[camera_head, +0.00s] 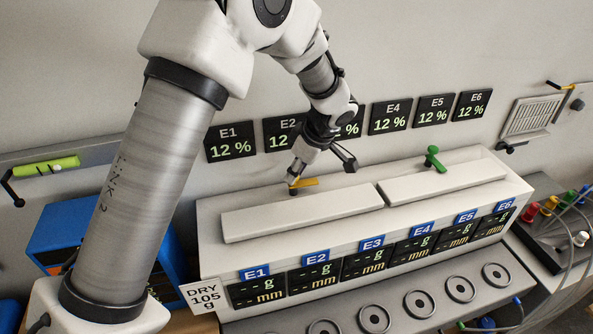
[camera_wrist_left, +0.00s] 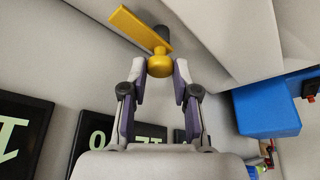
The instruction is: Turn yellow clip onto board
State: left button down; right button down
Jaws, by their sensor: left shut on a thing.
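The yellow clip (camera_head: 305,182) is on a dark post at the back edge of the left white board (camera_head: 300,212), on top of the long white unit. In the head view its flat lever points right, roughly along that edge; I cannot tell whether it overlaps the board. In the left wrist view the clip's round knob (camera_wrist_left: 159,66) sits between the fingertips and its lever runs to the upper left. My left gripper (camera_wrist_left: 160,70) is shut on this knob. My right gripper is not in view.
A green clip (camera_head: 434,157) stands behind the right white board (camera_head: 445,183). Percent displays such as E4 (camera_head: 390,117) hang on the wall close behind my left gripper. A blue box (camera_head: 68,232) stands at the left. Cables and coloured plugs are at the right.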

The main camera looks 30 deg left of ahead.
pick_arm(q)
jog(key=shift+s+f+m+t+b, duration=0.25)
jog(key=shift+f+m+b, duration=0.2)
jog(key=shift+m+b, duration=0.5)
jog(key=m+t+b, duration=0.1)
jog(key=m+b, duration=0.2)
jog(key=shift+s+f+b, duration=0.1)
jog(key=shift+b, duration=0.3)
jog(key=m+b, duration=0.1)
jog(key=m, duration=0.1)
jog(key=m+t+h+b, duration=0.1)
jog(key=shift+s+a+m+t, duration=0.1)
jog(key=shift+m+t, duration=0.15)
jog(key=shift+m, duration=0.1)
jog(key=m, duration=0.1)
jog(key=m+h+b, duration=0.1)
jog(key=shift+s+a+r+m+t, duration=0.1)
jog(key=shift+r+m+t, duration=0.1)
jog(key=shift+m+t, duration=0.15)
jog(key=m, duration=0.2)
jog(key=shift+r+m+t+h, duration=0.1)
jog(key=shift+m+t+h, duration=0.15)
jog(key=shift+m+h, duration=0.15)
jog(key=shift+a+m+h+p, duration=0.2)
jog(key=shift+m+h+p, duration=0.65)
jog(key=shift+m, duration=0.9)
